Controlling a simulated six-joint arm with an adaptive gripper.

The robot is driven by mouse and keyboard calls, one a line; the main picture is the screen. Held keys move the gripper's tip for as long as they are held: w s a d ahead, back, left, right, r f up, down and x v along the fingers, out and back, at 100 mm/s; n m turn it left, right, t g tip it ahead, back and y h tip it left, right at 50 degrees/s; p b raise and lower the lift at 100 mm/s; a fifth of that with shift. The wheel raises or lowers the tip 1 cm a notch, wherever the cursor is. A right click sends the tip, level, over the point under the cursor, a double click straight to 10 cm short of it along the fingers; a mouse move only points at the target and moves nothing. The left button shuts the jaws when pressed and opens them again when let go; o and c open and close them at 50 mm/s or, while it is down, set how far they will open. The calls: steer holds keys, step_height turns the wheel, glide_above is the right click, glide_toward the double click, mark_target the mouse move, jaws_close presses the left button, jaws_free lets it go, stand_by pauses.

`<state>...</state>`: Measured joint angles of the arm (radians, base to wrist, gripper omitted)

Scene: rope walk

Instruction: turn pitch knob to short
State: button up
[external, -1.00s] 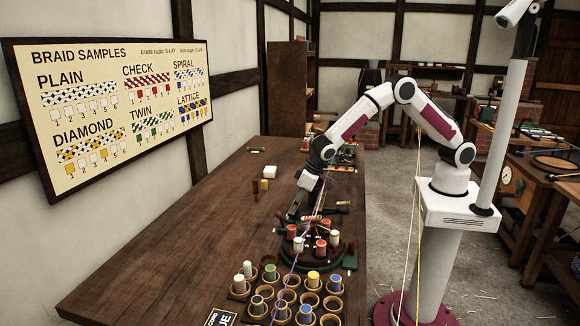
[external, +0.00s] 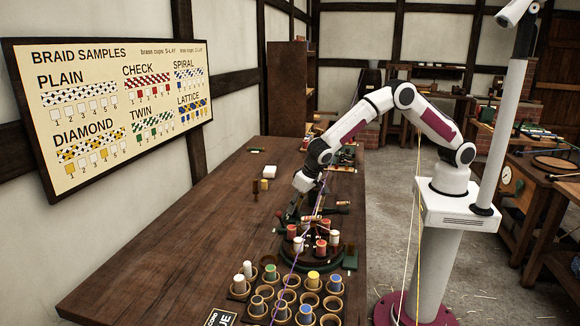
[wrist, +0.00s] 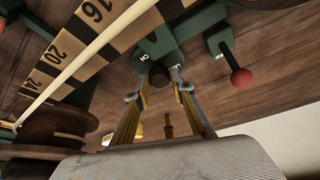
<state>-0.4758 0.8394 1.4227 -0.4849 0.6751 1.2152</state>
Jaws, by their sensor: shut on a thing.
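The pitch knob (wrist: 160,75) appears in the wrist view as a small dark rounded piece at the near end of a green housing (wrist: 158,48). Pale lettering flanks it, too small and partly cut off to read surely. My gripper (wrist: 162,82) has its two fingers on either side of the knob, shut on it. In the external view my gripper (external: 287,214) reaches down at the left side of the braiding machine (external: 312,255). The knob cannot be made out there, and its pointing direction is unclear.
A red-ended lever (wrist: 240,76) stands right of the knob in the wrist view. A numbered scale strip (wrist: 80,45) and a wooden spool (wrist: 50,135) lie to the left. Cups with bobbins (external: 285,297) fill the table's front. The table's left side (external: 180,250) is clear.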

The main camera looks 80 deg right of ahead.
steer(key=shift+s+f, duration=0.1)
steer(key=o, duration=1.1)
steer(key=v, duration=1.2)
